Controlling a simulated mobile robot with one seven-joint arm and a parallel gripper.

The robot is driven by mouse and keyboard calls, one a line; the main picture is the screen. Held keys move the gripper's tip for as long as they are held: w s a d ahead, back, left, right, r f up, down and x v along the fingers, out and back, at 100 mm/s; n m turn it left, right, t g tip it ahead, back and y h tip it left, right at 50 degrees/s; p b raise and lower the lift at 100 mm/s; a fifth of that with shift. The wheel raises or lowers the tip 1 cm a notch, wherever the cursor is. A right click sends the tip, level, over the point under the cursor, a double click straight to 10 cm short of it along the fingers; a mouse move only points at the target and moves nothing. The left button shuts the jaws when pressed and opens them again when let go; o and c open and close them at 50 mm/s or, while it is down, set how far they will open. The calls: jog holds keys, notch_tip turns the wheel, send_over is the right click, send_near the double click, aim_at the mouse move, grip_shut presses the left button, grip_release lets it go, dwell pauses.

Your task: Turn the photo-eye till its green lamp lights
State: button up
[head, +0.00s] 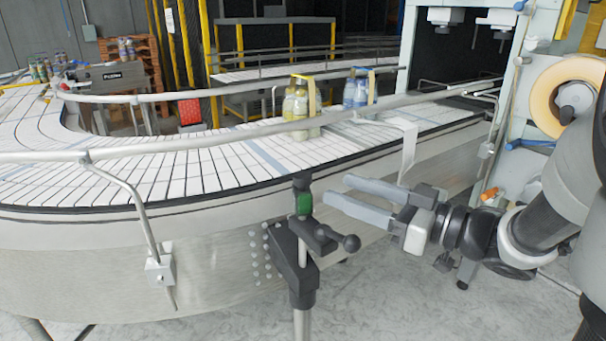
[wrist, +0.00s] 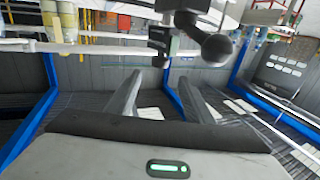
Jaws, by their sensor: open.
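The photo-eye (head: 303,190) is a small dark head with a green band on a black bracket, on a post beside the conveyor's outer side. I cannot tell whether the green band is lit. A black arm with a ball knob (head: 351,243) sticks out to the right below it. In the wrist view the ball knob (wrist: 217,49) and dark bracket parts (wrist: 160,38) show at the top, beyond the fingers. My gripper (head: 335,188) is open and empty, just right of the photo-eye, its fingers pointing left. Both fingers (wrist: 160,80) show apart in the wrist view.
The curved conveyor (head: 200,170) with its metal guide rail runs behind the post. A yellow bottle pack (head: 299,104) and a blue bottle pack (head: 357,89) stand on it. A rail bracket (head: 159,270) is at left. A tape roll (head: 565,92) hangs on the machine at right.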

aim_at(302, 174)
jog(key=x, duration=1)
jog(key=shift+w+a, duration=0.15)
jog(key=shift+a, duration=0.1)
jog(key=c, duration=1)
jog(key=shift+w+d+r+n+g+y+p, duration=0.1)
jog(key=shift+r+n+g+y+p, duration=0.1)
jog(key=shift+n+g+y+p, duration=0.7)
jog(key=shift+c, duration=0.2)
jog(key=n+g+y+p, duration=0.1)
jog(key=n+g+p, duration=0.1)
jog(key=g, duration=0.2)
jog(key=shift+n, duration=0.3)
jog(key=shift+f+n+g+p, duration=0.2)
jog(key=shift+n+g+p, duration=0.1)
jog(key=shift+g, duration=0.4)
jog(key=o, duration=1)
